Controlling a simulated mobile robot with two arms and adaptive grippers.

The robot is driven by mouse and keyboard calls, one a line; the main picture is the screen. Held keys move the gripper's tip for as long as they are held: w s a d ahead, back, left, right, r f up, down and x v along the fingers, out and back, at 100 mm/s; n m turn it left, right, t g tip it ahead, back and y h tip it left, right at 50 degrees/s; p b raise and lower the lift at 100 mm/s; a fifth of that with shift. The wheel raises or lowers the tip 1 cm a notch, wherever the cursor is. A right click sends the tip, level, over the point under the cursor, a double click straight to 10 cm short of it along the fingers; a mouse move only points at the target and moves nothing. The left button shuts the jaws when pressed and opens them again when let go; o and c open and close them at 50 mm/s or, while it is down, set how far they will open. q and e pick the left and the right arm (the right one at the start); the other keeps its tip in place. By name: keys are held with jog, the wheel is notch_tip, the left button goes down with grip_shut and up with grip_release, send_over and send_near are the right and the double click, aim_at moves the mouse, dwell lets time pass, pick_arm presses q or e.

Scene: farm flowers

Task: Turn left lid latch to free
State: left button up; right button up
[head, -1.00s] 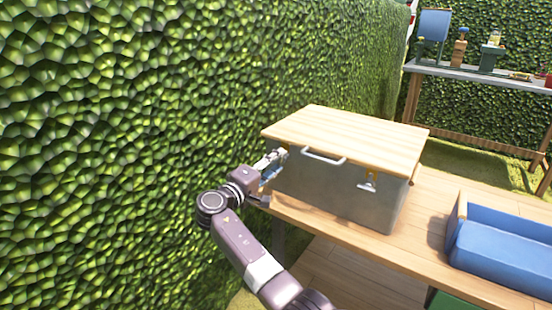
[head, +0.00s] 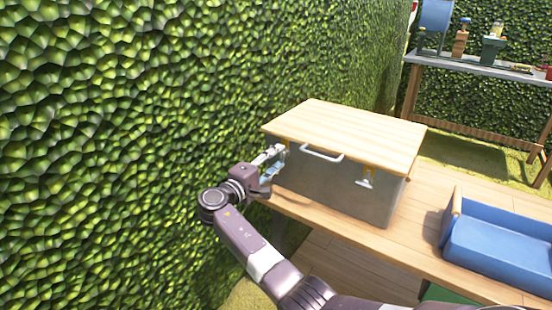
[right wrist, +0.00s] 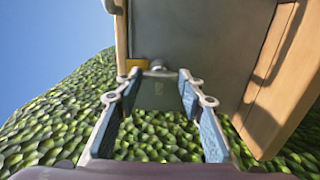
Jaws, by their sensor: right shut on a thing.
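A grey metal box (head: 330,185) with a flat wooden lid (head: 345,135) stands on the wooden bench. The lid lies closed on top. My right gripper (head: 272,158) is at the box's left front edge, just under the lid. In the right wrist view, its blue-padded fingers (right wrist: 160,88) are shut on the left lid latch (right wrist: 163,92), a grey tab below a round metal pivot and a yellow plate. In the head view the gripper hides this latch. The right lid latch (head: 366,182) shows on the front face. My left gripper is out of view.
A metal handle (head: 321,155) sticks out of the box front between the latches. A blue tray (head: 500,248) stands on the bench (head: 415,245) to the right. A tall hedge (head: 130,130) runs close on the left. A farther table (head: 470,70) holds tools.

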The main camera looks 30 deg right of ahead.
jog(key=shift+f, duration=0.1)
jog(key=o, duration=1.2)
jog(key=shift+c, duration=0.2)
jog(key=shift+a, duration=0.1)
jog(key=v, duration=1.2)
